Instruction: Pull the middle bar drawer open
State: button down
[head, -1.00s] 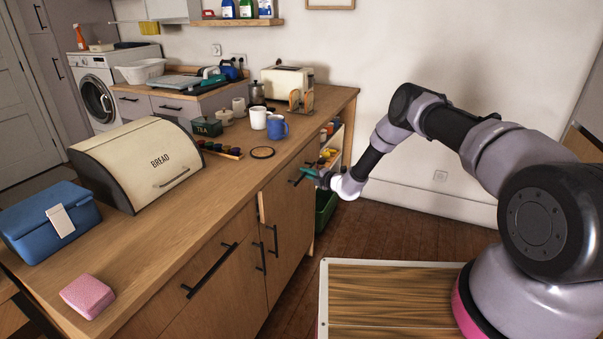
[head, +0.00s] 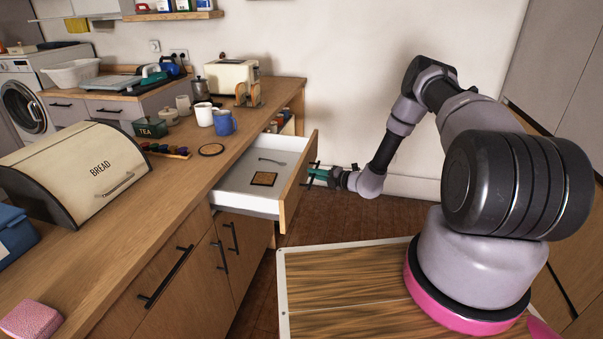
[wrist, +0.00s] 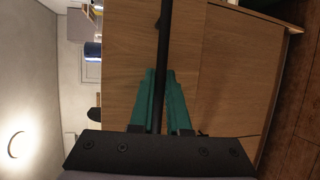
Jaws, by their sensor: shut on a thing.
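The drawer (head: 235,202) is pulled well out of the wooden counter in the head view. Its white inside holds a small dark-edged square item (head: 264,179) and a spoon-like utensil (head: 271,161). My gripper (head: 313,176) is at the drawer's front panel (head: 293,194), shut on the black bar handle (wrist: 165,45). In the wrist view the green fingers (wrist: 159,98) lie on both sides of the bar, against the wooden front. A long bar handle (head: 167,276) on the nearer front belongs to a panel that is shut.
On the counter stand a bread box (head: 75,170), a blue mug (head: 225,123), a white mug (head: 204,114), a toaster (head: 231,75) and a pink sponge (head: 32,318). Cupboard doors below the open drawer are shut. Some bare floor (head: 335,219) shows beyond my base.

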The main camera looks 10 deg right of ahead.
jog(key=shift+s+d, duration=0.35)
jog(key=shift+d, duration=0.55)
jog(key=c, duration=0.9)
grip_release()
jog(key=v, duration=1)
jog(key=shift+s+d+r, duration=0.15)
jog(key=shift+s+d, duration=0.1)
